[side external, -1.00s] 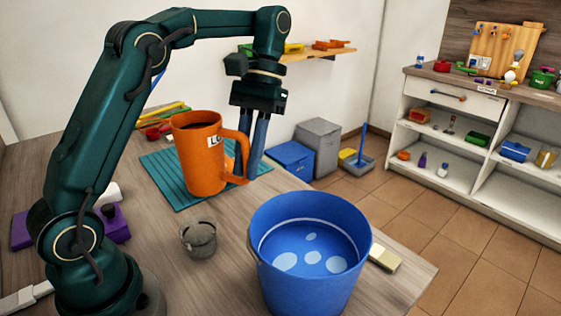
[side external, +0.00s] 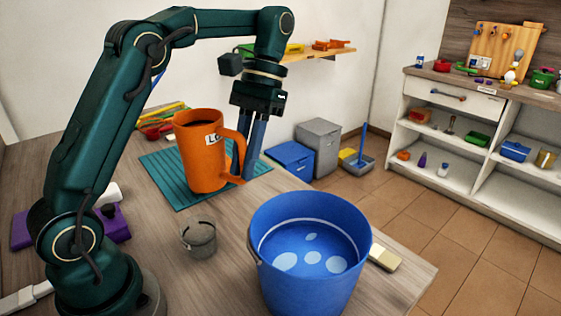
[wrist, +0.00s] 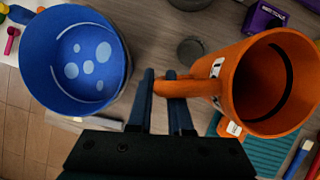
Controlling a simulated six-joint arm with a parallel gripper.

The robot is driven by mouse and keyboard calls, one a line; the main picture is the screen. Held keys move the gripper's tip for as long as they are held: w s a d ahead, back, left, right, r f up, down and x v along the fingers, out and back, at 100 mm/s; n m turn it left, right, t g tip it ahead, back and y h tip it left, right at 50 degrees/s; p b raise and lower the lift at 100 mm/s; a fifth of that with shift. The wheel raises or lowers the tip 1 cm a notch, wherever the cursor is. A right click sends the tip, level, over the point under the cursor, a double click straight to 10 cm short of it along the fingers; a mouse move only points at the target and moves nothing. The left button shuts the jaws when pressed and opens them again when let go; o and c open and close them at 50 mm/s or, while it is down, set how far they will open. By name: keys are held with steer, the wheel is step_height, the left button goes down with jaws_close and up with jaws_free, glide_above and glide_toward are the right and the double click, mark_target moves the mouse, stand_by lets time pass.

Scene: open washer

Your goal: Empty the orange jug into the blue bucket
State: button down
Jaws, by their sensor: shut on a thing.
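The orange jug (side external: 203,158) stands about upright over the teal ribbed mat (side external: 158,168); I cannot tell whether its base touches the mat. Its mouth is open and dark inside; the wrist view also shows the jug (wrist: 242,85), its contents unclear. My gripper (side external: 244,176) points down and is shut on the jug's handle; the fingers (wrist: 163,82) flank the handle in the wrist view. The blue bucket (side external: 310,275) stands at the table's front, right of and nearer than the jug. The bucket (wrist: 112,75) shows pale ovals inside.
A small grey glass cup (side external: 199,240) stands between the jug and my base. A pale block (side external: 383,257) lies by the bucket's right side. A purple item (side external: 110,226) is at the left. The bare table lies between jug and bucket.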

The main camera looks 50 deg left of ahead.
steer(key=w+a+r+n+t, duration=0.35)
steer(key=r+n+t, duration=0.2)
steer(key=n, duration=0.85)
steer(key=w+a+r+n+t, duration=0.35)
steer(key=r+n, duration=0.35)
steer(key=n, duration=0.8)
step_height(320, 180, up, 5)
steer(key=d+m+t+y, duration=0.1)
steer(key=d+y, duration=0.1)
steer(key=y, duration=0.2)
steer(key=shift+s+d+r, duration=0.2)
steer(key=shift+s+d, duration=0.15)
steer(key=shift+d, duration=0.05)
steer(key=shift+t, duration=0.3)
steer(key=shift+d+f+m+y, duration=0.2)
steer(key=shift+f+m+y, duration=0.25)
steer(key=shift+y, duration=0.35)
